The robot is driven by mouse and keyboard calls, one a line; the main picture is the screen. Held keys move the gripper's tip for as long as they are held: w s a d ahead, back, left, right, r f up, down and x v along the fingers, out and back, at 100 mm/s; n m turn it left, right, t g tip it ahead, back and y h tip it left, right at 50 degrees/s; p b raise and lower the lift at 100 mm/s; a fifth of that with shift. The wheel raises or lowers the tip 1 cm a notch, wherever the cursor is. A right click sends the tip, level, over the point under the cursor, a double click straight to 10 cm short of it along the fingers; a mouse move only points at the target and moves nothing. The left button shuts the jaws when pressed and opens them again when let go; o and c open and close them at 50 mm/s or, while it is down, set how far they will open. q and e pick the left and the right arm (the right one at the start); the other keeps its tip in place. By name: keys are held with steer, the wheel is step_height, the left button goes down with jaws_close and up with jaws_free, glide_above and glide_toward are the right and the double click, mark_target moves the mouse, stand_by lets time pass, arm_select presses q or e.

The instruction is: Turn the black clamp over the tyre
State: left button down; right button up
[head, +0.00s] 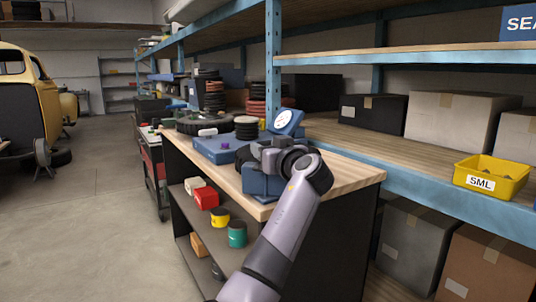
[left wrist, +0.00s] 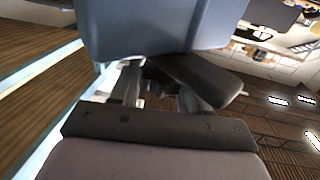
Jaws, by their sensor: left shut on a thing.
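My left gripper (head: 264,156) is over the near end of the workbench, just above a blue block-like body (head: 262,182). It is shut on a dark part, which looks like the black clamp; the gripper and wrist largely hide it. In the left wrist view, a dark bar (left wrist: 200,80) lies tilted by the fingers, under a large blue-grey body (left wrist: 150,28). A black tyre (head: 203,123) lies flat on the bench farther back, apart from my gripper. My right gripper is not in view.
A flat blue unit (head: 215,150), a stack of dark discs (head: 246,128) and a round-dialled gauge (head: 285,121) stand close behind my gripper. The bench's right front corner (head: 345,175) is bare. Blue-edged shelving with a yellow bin (head: 490,175) runs along the right.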

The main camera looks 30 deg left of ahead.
arm_select(q)
steer(key=shift+r+n+g+y+b, duration=0.2)
steer(key=shift+n+g+y+b, duration=0.2)
steer(key=shift+n+g+y, duration=0.15)
steer(key=shift+n+g, duration=0.35)
steer(key=shift+g, duration=0.2)
steer(key=c, duration=0.6)
jaws_free()
steer(key=shift+a, duration=0.1)
steer(key=shift+c, duration=0.2)
steer(key=shift+f, duration=0.1)
steer(key=shift+d, duration=0.25)
steer(key=b+v, duration=0.1)
steer(key=v, duration=0.5)
steer(key=shift+s+d, duration=0.25)
steer(key=shift+d, duration=0.05)
steer(key=shift+f, duration=0.1)
